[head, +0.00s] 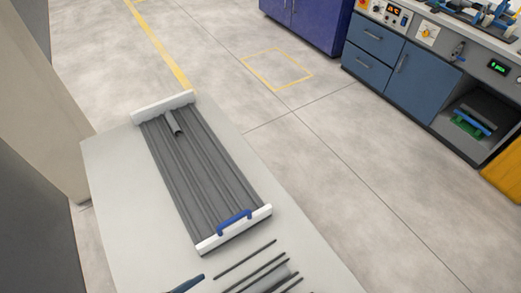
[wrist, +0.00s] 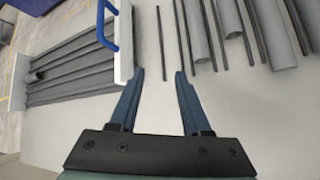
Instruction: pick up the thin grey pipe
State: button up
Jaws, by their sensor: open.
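Several thin dark grey pipes lie on the light table in a row with thicker grey pipes. The outermost thin pipe (wrist: 161,42) is at the left end of the row in the wrist view; in the head view it is the thin pipe (head: 245,259) nearest the rack. My gripper (wrist: 159,73) is open and empty. In the wrist view the near end of that pipe shows between the fingertips; I cannot tell the height gap. In the head view only a blue finger (head: 188,284) shows at the bottom edge.
A grey grooved rack (head: 190,150) with white end pieces and a blue handle (head: 234,222) lies on the table (head: 115,190). A short grey pipe (head: 174,123) lies in its far end. Thicker pipes (wrist: 272,35) lie to the right in the wrist view.

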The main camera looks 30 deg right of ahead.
jog(key=n+g+h, duration=0.1)
jog(key=n+h, duration=0.1)
send_near(260, 288)
jog(key=x, duration=0.3)
jog(key=shift+w+d+f, duration=0.15)
jog(key=shift+d+f, duration=0.1)
jog(key=shift+f, duration=0.05)
jog(key=shift+b+x, duration=0.4)
jog(key=shift+x, duration=2.6)
jog(key=shift+c, duration=0.3)
grip_shut()
